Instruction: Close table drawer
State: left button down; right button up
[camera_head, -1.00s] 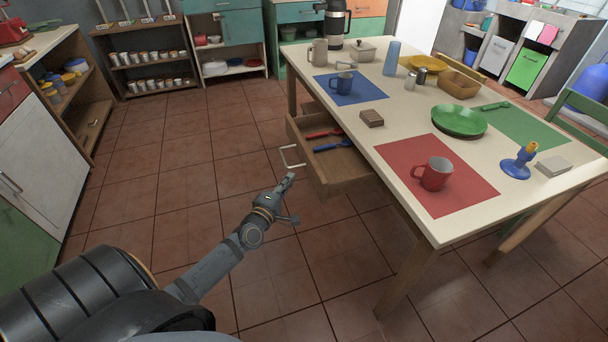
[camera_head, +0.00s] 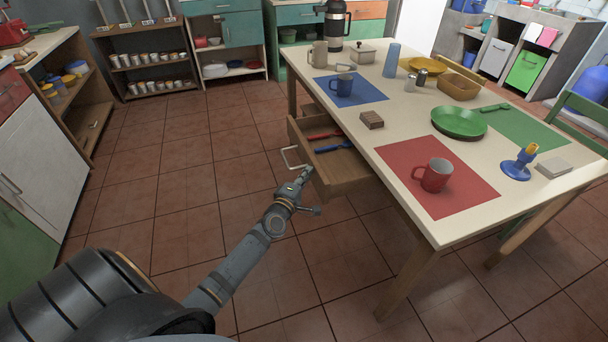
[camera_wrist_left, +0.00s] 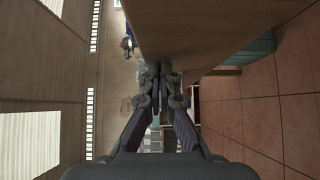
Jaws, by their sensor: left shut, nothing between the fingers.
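The wooden table drawer (camera_head: 342,172) is pulled out from the left side of the table (camera_head: 437,221). A red utensil (camera_head: 324,135) and a blue utensil (camera_head: 334,147) lie inside it. Its pale handle (camera_head: 292,158) is on the front panel, facing left. My left gripper (camera_head: 305,174) is shut and empty, close to the near end of the drawer front, just below and right of the handle. I cannot tell whether it touches the panel. In the left wrist view the shut fingers (camera_wrist_left: 158,72) are beside a wooden surface (camera_wrist_left: 195,30). My right gripper is out of view.
The tiled floor (camera_head: 200,180) left of the drawer is clear.

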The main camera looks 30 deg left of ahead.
pick_arm(q)
jog(key=b, duration=0.2)
send_over(352, 175)
jog(key=shift+s+a, duration=0.3)
jog(key=shift+s, duration=0.1)
jog(key=shift+w+d, duration=0.3)
jog(key=shift+w, duration=0.1)
jog(key=shift+w+d, duration=0.1)
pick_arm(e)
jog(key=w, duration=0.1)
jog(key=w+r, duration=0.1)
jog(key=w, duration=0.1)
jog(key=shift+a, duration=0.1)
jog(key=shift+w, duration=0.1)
